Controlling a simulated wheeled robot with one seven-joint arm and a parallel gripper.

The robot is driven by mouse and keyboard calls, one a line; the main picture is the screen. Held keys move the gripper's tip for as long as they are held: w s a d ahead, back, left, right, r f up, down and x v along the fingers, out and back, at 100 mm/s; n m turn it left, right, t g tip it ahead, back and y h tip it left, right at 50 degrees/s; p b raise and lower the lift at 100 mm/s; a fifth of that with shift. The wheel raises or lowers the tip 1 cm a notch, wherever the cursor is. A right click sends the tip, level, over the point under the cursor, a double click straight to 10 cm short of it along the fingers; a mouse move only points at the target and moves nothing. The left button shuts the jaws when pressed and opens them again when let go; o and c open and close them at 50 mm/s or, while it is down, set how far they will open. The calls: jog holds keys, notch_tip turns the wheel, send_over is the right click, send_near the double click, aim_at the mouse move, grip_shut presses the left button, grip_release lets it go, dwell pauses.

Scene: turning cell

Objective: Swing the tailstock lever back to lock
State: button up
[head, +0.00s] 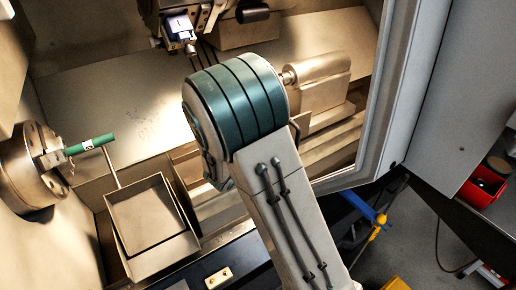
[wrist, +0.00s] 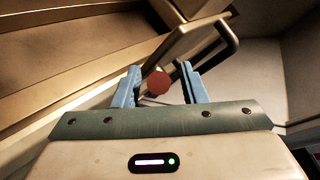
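The beige tailstock (head: 318,80) stands right of centre in the head view, partly behind my arm. In the wrist view, a round dull-red knob (wrist: 158,82), apparently the end of the tailstock lever, shows between the two blue fingers of my gripper (wrist: 160,84). The fingers are apart, with a visible gap on each side of the knob. I cannot tell how deep the knob sits between them. The lever's shaft is mostly hidden behind the knob. My gripper and the lever are hidden by my arm in the head view.
The chuck (head: 28,165) at left holds a green bar (head: 90,144). A metal tray (head: 118,243) lies below it. A tool turret (head: 182,30) hangs above. The door frame (head: 385,95) borders the right side. A dark bracket-like handle (wrist: 232,38) is beyond the fingers.

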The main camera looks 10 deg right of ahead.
jog(key=v, duration=1.4)
jog(key=shift+w+f, duration=0.1)
jog(key=shift+f, duration=0.05)
